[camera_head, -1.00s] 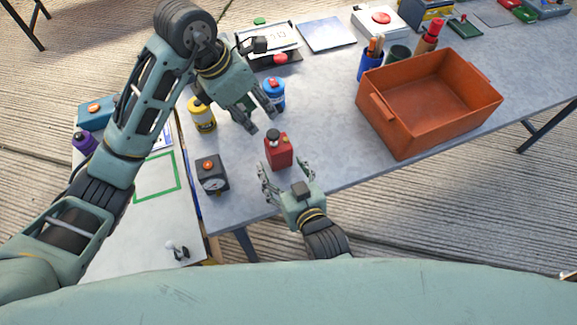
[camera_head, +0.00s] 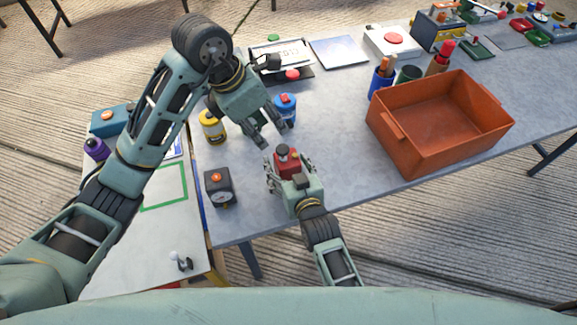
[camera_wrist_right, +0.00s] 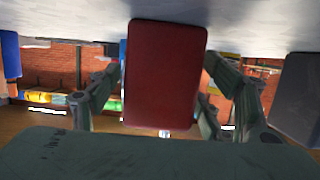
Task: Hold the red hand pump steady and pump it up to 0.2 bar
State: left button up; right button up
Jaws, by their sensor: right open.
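The red hand pump (camera_head: 287,169), a small red block with a dark knob on top, stands upright near the table's front edge. It also fills the middle of the right wrist view (camera_wrist_right: 165,75). My right gripper (camera_head: 291,172) is open, with one finger on each side of the pump and gaps at both sides in the wrist view. My left gripper (camera_head: 274,132) hangs above and behind the pump with its fingers apart, empty. A dark gauge box (camera_head: 218,189) with a dial and orange button stands left of the pump; its reading is too small to tell.
An orange crate (camera_head: 405,150) takes up the table's right part. Bare table (camera_head: 335,120) lies between pump and crate.

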jog(key=shift+c, duration=0.5)
jog(key=c, duration=1.6)
pick_arm(q)
jog(key=shift+c, duration=0.5)
grip_shut()
